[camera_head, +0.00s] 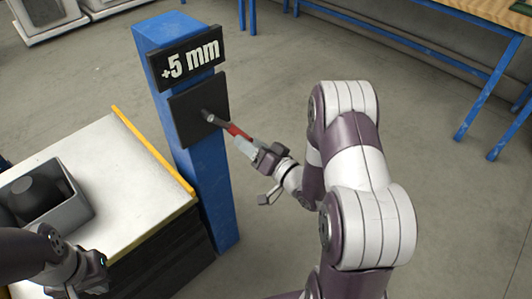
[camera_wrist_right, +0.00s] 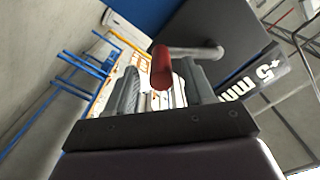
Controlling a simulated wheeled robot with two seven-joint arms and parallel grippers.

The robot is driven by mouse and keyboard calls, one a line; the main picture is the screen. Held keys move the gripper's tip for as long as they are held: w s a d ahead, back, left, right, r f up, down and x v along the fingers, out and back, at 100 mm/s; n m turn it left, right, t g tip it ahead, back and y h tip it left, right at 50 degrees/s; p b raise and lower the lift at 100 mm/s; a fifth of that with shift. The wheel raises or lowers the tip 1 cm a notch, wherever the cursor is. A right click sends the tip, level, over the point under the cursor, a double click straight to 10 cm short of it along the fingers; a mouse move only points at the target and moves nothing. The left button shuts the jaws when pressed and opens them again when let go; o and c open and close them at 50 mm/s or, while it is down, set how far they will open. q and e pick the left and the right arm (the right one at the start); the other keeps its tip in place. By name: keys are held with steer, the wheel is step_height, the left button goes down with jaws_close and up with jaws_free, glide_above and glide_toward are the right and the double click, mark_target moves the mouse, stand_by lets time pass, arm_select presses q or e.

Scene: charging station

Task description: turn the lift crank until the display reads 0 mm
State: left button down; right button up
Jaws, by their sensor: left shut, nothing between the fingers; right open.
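The display (camera_head: 187,58) reads "+5 mm" on the blue post (camera_head: 207,185); it also shows, turned, in the right wrist view (camera_wrist_right: 250,85). Below it is a dark square plate (camera_head: 186,120) carrying the lift crank (camera_head: 211,117). The crank's red handle (camera_head: 238,132) points down to the right. My right gripper (camera_head: 248,146) is at the handle. In the right wrist view the red handle (camera_wrist_right: 162,70) sits between the two grey fingers, which are apart; contact cannot be told. My left gripper (camera_head: 98,282) is shut and empty at the lower left.
A pale-topped workbench (camera_head: 115,165) with a yellow edge strip (camera_head: 153,150) stands left of the post. A grey bin (camera_head: 75,212) with a dark round object (camera_head: 36,196) is on it. Blue-legged tables (camera_head: 480,90) stand at the upper right. The floor right of the post is open.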

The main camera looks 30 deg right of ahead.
steer(key=p+v, duration=0.1)
steer(key=v, duration=0.8)
steer(key=shift+s, duration=0.3)
steer(key=shift+d, duration=0.1)
